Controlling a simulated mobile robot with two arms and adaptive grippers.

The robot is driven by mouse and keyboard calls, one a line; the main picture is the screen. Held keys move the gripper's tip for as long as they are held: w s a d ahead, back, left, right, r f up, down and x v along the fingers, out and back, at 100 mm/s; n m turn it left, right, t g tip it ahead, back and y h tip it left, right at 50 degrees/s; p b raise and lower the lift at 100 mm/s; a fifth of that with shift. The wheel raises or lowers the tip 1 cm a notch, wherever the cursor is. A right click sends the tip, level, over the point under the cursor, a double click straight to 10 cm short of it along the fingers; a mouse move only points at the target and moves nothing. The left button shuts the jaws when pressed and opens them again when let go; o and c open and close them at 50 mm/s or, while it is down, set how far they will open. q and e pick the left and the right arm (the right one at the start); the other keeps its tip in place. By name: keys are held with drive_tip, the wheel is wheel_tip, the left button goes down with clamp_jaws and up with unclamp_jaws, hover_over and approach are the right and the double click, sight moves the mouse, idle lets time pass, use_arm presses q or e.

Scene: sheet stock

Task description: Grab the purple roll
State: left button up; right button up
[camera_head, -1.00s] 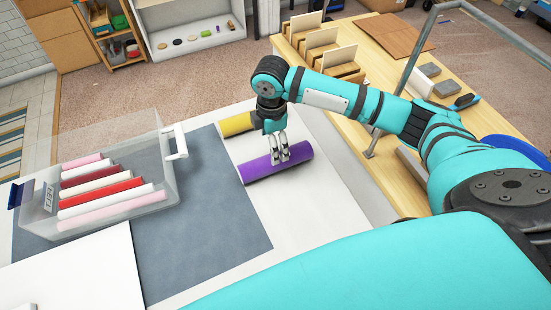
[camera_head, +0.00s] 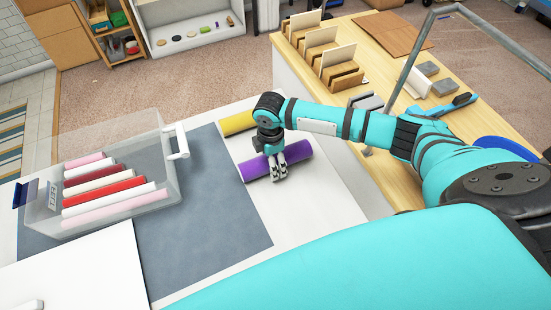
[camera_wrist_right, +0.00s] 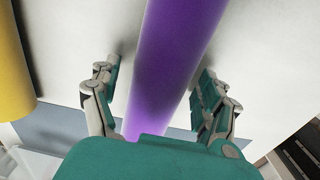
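The purple roll (camera_head: 256,168) lies on the white table top, partly over the edge of the grey mat. My right gripper (camera_head: 278,172) is down over the roll. In the right wrist view the purple roll (camera_wrist_right: 172,60) runs between the two fingers of my right gripper (camera_wrist_right: 160,92). One finger is on each side, with a gap between each finger and the roll, so the gripper is open around it. The gripper hides part of the roll in the head view. My left gripper is not in view.
A yellow roll (camera_head: 236,124) lies just behind the purple one, and also shows in the wrist view (camera_wrist_right: 12,70). A clear bin (camera_head: 160,207) with several pink, red and white rolls stands left on the grey mat (camera_head: 215,235). A wooden bench (camera_head: 385,180) is at right.

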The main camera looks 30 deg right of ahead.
drive_tip(key=c, duration=1.2)
drive_tip(key=shift+r, duration=0.1)
drive_tip(key=shift+c, duration=0.2)
